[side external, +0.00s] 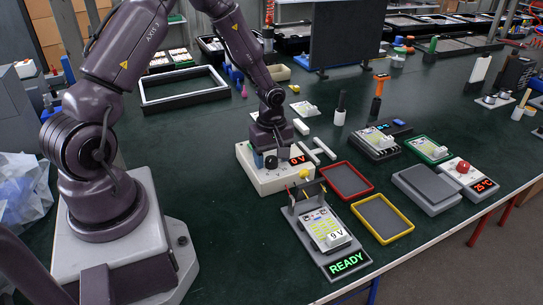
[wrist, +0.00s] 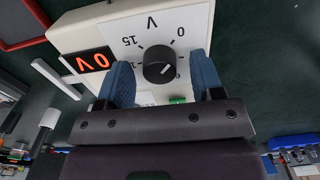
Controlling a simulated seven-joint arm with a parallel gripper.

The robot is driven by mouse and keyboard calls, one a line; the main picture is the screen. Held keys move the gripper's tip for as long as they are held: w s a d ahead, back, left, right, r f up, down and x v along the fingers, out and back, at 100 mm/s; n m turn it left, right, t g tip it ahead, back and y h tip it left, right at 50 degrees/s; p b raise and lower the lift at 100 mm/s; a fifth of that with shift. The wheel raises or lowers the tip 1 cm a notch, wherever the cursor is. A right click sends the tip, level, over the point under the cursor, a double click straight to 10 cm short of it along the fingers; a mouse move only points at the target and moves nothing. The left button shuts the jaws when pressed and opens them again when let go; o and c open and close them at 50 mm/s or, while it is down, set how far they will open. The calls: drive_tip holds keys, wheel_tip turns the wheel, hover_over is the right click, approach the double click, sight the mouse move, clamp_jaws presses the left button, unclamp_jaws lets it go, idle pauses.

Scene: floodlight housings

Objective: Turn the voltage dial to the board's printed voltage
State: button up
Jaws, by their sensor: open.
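The power supply (side external: 285,177) is a cream box with a red display (side external: 300,160) reading 0 V. Its black round dial (wrist: 159,65) sits on a white scale plate marked V, 0 and 15 in the wrist view. My gripper (wrist: 162,80) is open, its blue fingers on either side of the dial with gaps visible. In the side view my gripper (side external: 265,160) is low over the supply, by the dial. The board (side external: 322,225) lies in a grey fixture (side external: 305,215) at the front, with a label printed 9 V. A green READY sign (side external: 349,263) lights the fixture's front.
A red-rimmed tray (side external: 369,192) and a yellow-rimmed tray (side external: 411,228) lie right of the fixture. A grey unit (side external: 484,185) with a red knob reads 25 °C. White bars (side external: 325,147) lie close behind the supply. The green bench left of the fixture is clear.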

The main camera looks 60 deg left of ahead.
drive_tip(key=c, duration=0.9)
drive_tip(key=shift+c, duration=0.2)
